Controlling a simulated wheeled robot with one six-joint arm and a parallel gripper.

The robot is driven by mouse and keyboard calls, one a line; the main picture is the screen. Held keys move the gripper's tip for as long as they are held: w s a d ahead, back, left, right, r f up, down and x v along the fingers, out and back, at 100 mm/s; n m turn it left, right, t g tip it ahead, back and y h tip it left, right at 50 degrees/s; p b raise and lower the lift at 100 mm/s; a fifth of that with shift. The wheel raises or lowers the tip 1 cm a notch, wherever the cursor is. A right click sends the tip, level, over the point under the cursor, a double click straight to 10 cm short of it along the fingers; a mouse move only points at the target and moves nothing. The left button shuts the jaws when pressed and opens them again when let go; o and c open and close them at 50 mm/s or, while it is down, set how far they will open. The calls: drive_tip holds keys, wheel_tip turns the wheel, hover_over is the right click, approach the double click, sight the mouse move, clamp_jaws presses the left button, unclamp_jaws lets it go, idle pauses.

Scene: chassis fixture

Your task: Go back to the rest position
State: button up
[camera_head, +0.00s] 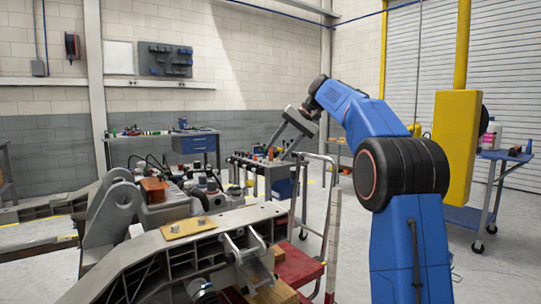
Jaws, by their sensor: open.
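My gripper (277,151) is at the end of my blue arm, right of the picture's middle. It is raised, with two grey fingers pointing down and left. The fingers are apart and nothing shows between them. In the picture it lies in front of a cart with bottles and tools (279,179); I cannot tell the exact gap.
A large grey metal chassis (150,262) fills the lower left, with a tan plate (188,228) and an orange-brown block (154,190) on it. A red cart (298,267) stands beside it. A yellow post (457,140) and blue trolley (490,195) stand right. Floor shows between.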

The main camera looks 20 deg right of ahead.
drive_tip(key=s+a+f+h, duration=0.2)
drive_tip(key=s+f, duration=0.3)
drive_tip(key=s, duration=0.7)
drive_tip(key=s+a+f+h, duration=0.25)
drive_tip(key=s+f, duration=0.25)
drive_tip(key=s, duration=0.8)
drive_tip(key=s+d+f+n+t+h, duration=0.1)
drive_tip(key=s+f+n+h, duration=0.1)
drive_tip(key=s+f, duration=2.1)
drive_tip(key=shift+s+d+f+n, duration=0.2)
drive_tip(key=shift+s+f+n, duration=0.2)
drive_tip(key=shift+s+n, duration=0.45)
